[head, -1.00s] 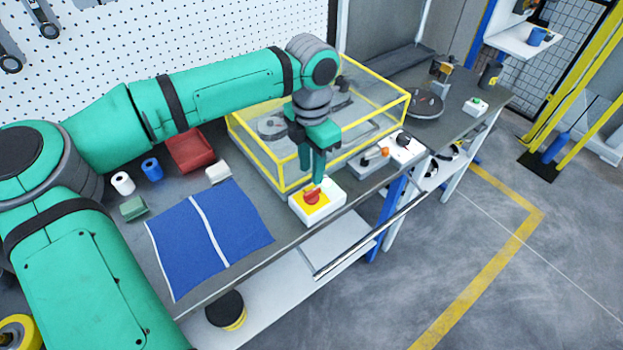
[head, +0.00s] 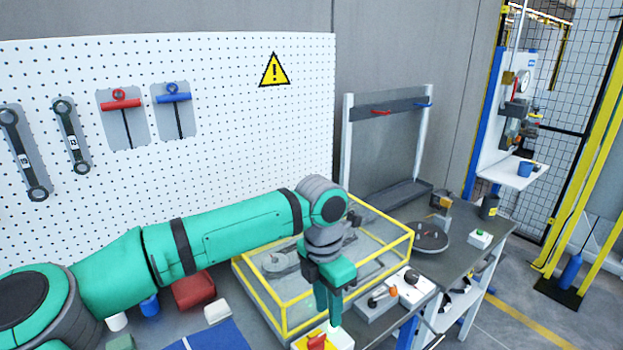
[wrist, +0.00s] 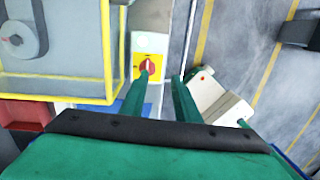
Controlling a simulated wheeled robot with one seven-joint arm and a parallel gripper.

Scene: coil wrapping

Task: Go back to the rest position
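My gripper (head: 328,315) hangs fingers down from my green arm, just above the red rotary switch (head: 317,342) at the bench's front edge. The switch has a red knob on a yellow plate on a white box, cut by the picture's bottom edge in the head view. In the wrist view my gripper's two fingers (wrist: 160,78) stand apart with nothing held between them. The red knob (wrist: 147,66) shows just beyond the left fingertip. Whether that fingertip touches the knob I cannot tell.
A yellow-framed clear box (head: 385,253) stands close behind my gripper. A lever box (head: 376,303) and a white box (head: 411,285) are to its right. A red bin (head: 194,291) and blue mat (head: 215,338) are left. A pegboard (head: 230,130) stands behind.

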